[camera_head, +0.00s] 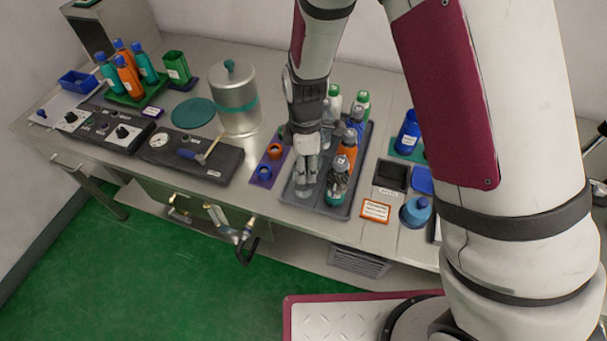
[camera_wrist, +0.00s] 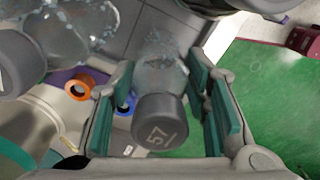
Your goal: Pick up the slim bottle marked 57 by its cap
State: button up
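The slim bottle marked 57 shows in the wrist view with its dark grey cap (camera_wrist: 160,122) toward the camera and its clear body (camera_wrist: 160,62) behind it. My gripper (camera_wrist: 161,72) is open, with one teal-padded finger on each side of the bottle. The cap lies between the fingers, and I see no clear grip on it. In the head view my gripper (camera_head: 308,158) points down over the left part of the grey tray (camera_head: 338,211). A clear bottle base (camera_head: 304,190) shows below it; its cap is hidden by the gripper.
Other clear bottles with grey caps (camera_wrist: 18,62) stand close by. Orange and blue rings (camera_head: 264,172) lie to the left. A steel canister (camera_head: 236,100) stands farther back left.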

jog(key=shift+c, duration=1.3)
jog(key=shift+r, duration=0.1)
